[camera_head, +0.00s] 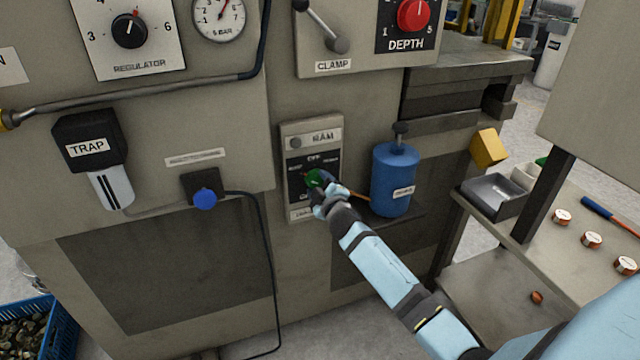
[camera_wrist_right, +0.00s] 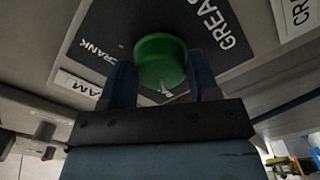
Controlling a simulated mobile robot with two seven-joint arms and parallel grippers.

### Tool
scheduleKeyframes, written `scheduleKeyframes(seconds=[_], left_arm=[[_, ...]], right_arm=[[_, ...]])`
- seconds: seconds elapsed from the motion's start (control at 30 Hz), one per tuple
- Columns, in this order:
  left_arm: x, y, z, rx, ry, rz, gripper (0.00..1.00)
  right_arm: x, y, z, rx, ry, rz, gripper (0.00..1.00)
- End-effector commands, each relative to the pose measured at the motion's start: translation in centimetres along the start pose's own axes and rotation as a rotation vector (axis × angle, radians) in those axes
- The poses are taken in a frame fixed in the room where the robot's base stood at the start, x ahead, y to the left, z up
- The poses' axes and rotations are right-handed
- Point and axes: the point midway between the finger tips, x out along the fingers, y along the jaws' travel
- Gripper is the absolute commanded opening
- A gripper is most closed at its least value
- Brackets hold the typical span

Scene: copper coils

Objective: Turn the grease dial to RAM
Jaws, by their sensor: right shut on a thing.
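The grease dial is a round green knob (camera_head: 316,178) on a dark face within a grey panel (camera_head: 290,131) on the machine's front. My right gripper (camera_head: 322,187) reaches it from the lower right and is shut on it. In the right wrist view the green dial (camera_wrist_right: 158,58) sits between the two fingers (camera_wrist_right: 165,80). A small white mark shows on the dial's near edge, toward the gripper's palm. Lettering GREASE, RANK and AM shows around it, partly cut off or covered. I cannot tell which position the mark points to. My left gripper is not in view.
A blue canister (camera_head: 394,182) stands just right of the dial, with a copper-coloured pipe between them. A TRAP unit (camera_head: 88,144) and a blue-capped socket (camera_head: 204,197) with a hanging cable are to the left. A grey tray (camera_head: 492,199) lies on the bench at right.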

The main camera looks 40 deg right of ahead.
Motion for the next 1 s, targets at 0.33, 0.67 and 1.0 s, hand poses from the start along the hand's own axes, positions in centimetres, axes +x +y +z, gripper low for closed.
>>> scheduleKeyframes(seconds=[0.33,0.67,1.0], left_arm=[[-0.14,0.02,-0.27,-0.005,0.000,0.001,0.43],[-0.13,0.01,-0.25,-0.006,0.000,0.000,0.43],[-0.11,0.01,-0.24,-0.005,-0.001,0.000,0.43]], right_arm=[[0.02,0.09,-0.01,-0.082,0.001,0.001,0.32],[0.03,0.09,-0.01,-0.086,0.000,0.001,0.32],[0.02,0.07,-0.02,-0.085,0.000,0.001,0.80]])
